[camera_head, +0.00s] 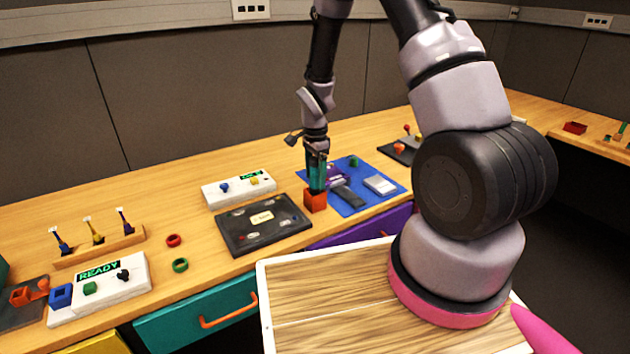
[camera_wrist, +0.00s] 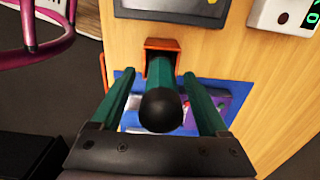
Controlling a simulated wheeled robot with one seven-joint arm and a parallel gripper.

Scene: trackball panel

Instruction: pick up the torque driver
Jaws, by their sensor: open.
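The torque driver (camera_wrist: 163,108) shows in the wrist view as a teal-green shaft with a round black end facing the camera. It stands in an orange holder (camera_wrist: 161,45). My gripper (camera_wrist: 158,74) is open, with one green finger on each side of the driver and a visible gap on both sides. In the head view my gripper (camera_head: 317,178) points down just above the orange holder (camera_head: 316,201). There the driver is hard to tell apart from the fingers.
A blue mat (camera_head: 350,206) with a grey box (camera_head: 380,185) lies right of the holder. A dark panel (camera_head: 240,241) lies close on its left, and a white panel (camera_head: 226,195) stands behind that. The bench's front edge, with drawers below, is close to the holder.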

